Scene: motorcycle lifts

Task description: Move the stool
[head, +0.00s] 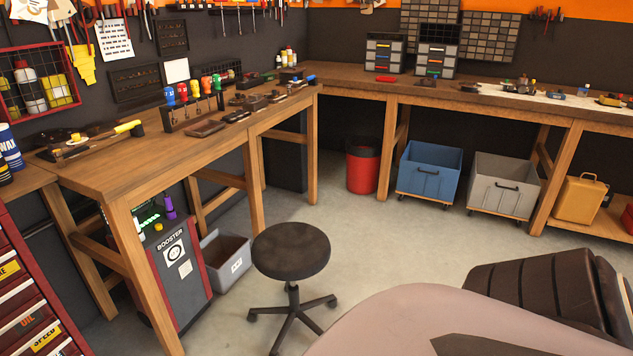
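The stool (291,252) stands upright on the grey floor in the lower middle of the head view. It has a round dark padded seat, a thin central post and a star-shaped base (293,313) with castors. It stands in front of the left workbench, apart from it. The right edge of its base lies close to a pale rounded surface in the foreground. Neither of my grippers shows in this view.
A wooden workbench (105,172) runs along the left, with a booster unit (176,262) and grey bin (226,262) beneath. A red bin (362,170), blue crate (428,172) and grey crate (503,182) stand behind. A brown padded seat (540,290) fills the lower right. Floor behind the stool is clear.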

